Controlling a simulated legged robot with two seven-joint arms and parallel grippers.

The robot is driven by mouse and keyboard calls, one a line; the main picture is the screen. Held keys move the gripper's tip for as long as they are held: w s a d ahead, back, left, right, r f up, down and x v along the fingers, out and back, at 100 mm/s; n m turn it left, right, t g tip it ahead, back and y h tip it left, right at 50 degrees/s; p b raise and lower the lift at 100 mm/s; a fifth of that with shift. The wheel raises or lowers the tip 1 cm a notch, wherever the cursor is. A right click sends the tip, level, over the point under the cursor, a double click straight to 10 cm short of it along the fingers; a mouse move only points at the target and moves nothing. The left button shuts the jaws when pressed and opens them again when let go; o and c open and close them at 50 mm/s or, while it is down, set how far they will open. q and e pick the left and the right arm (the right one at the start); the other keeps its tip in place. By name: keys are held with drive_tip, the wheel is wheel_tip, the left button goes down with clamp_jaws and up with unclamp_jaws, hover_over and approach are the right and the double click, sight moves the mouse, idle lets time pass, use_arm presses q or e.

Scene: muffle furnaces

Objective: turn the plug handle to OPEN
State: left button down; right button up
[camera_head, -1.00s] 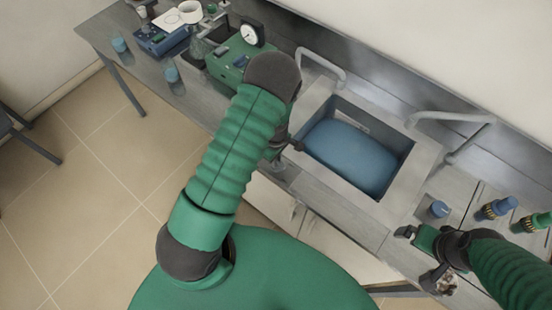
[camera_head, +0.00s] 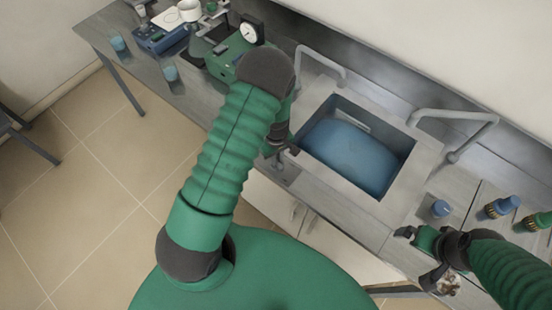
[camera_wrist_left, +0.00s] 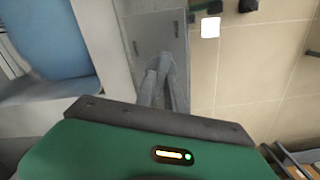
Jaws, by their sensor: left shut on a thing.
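A grey plate (camera_head: 287,173) lies on the bench rim in front of the sink (camera_head: 415,165). In the left wrist view, the plate (camera_wrist_left: 155,35) has two small dark marks too small to read. My left gripper (camera_head: 276,161) reaches down to it. In the left wrist view, its grey fingers (camera_wrist_left: 163,80) are close together over the plate, shut on the plug handle, which they mostly hide. I cannot tell which mark the handle points to. Blue water (camera_head: 345,155) shows in the sink. My right gripper (camera_head: 415,245) is at the lower right; its jaws are unclear.
Grey taps (camera_head: 320,62) and (camera_head: 470,125) arch behind the sink. A green device with a gauge (camera_head: 250,32) and a blue device (camera_head: 160,38) stand at the left. Blue cups (camera_head: 170,73) and bottles (camera_head: 500,208) are on the bench. The floor in front is clear.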

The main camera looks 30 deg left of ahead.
use_arm(q)
drive_tip(key=m, duration=0.2)
drive_tip(key=m+b, duration=0.1)
drive_tip(key=shift+w+m, duration=0.25)
drive_tip(key=shift+m, duration=0.15)
drive_tip(key=m, duration=0.3)
drive_tip(key=shift+d+m+b, duration=0.1)
drive_tip(key=shift+m+b, duration=0.2)
drive_tip(key=shift+b, duration=0.05)
drive_tip(key=m, duration=0.3)
drive_tip(key=shift+w+d+r+m, duration=0.1)
drive_tip(key=shift+w+m, duration=0.05)
drive_tip(key=shift+m, duration=0.15)
drive_tip(key=shift+d+m+b, duration=0.1)
drive_tip(key=shift+m+b, duration=0.2)
drive_tip(key=shift+m, duration=1.1)
drive_tip(key=c, duration=1.4)
unclamp_jaws()
drive_tip(key=shift+c, duration=0.2)
wheel_tip(320, 180, up, 17)
drive_tip(key=b, duration=0.1)
drive_tip(key=shift+b, duration=0.35)
drive_tip(key=shift+f, duration=0.2)
